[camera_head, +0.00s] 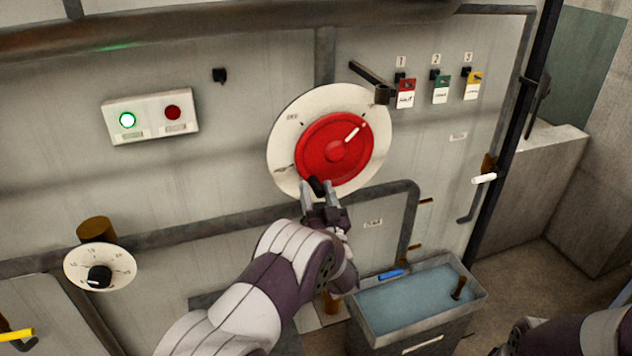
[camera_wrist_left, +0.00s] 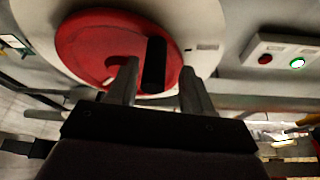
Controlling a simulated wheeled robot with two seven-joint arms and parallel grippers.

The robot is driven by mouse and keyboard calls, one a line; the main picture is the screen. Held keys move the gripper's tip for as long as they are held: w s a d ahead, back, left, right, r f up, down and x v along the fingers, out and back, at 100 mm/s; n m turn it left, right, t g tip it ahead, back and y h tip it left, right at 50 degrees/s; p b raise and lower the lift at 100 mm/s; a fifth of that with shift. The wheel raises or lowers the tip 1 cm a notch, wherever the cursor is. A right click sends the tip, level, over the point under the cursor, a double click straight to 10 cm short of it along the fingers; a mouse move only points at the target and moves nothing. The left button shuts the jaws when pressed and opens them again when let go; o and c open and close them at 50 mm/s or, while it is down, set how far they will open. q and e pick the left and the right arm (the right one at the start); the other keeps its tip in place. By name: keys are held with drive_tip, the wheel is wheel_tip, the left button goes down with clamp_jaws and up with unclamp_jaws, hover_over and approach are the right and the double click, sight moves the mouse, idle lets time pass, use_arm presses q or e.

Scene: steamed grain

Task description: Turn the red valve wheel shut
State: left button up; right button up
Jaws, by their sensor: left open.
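The red valve wheel (camera_head: 352,165) is mounted on a round white dial plate (camera_head: 283,130) on the grey panel. A white mark on the wheel points to the upper right. A black handle (camera_head: 317,186) sticks out at the wheel's lower edge. My left gripper (camera_head: 320,188) is open at this handle. In the left wrist view the black handle (camera_wrist_left: 154,65) shows between the two fingers of the gripper (camera_wrist_left: 163,82), in front of the red wheel (camera_wrist_left: 85,45). Gaps show on both sides of it. Only part of my right arm shows, at the lower right of the head view.
A box with a lit green lamp and a red lamp (camera_head: 150,117) is at the upper left. A black lever (camera_head: 368,80) juts out near the dial plate's upper right, beside several coloured tags (camera_head: 440,90). A pipe (camera_head: 215,229) runs below the wheel. A water trough (camera_head: 415,305) stands lower right.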

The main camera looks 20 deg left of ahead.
use_arm(q)
drive_tip(key=shift+w+d, duration=0.1)
drive_tip(key=shift+w, duration=0.75)
drive_tip(key=shift+s, duration=0.2)
drive_tip(key=c, duration=0.4)
clamp_jaws()
drive_tip(key=shift+s+r+m, duration=0.1)
drive_tip(key=shift+m, duration=0.2)
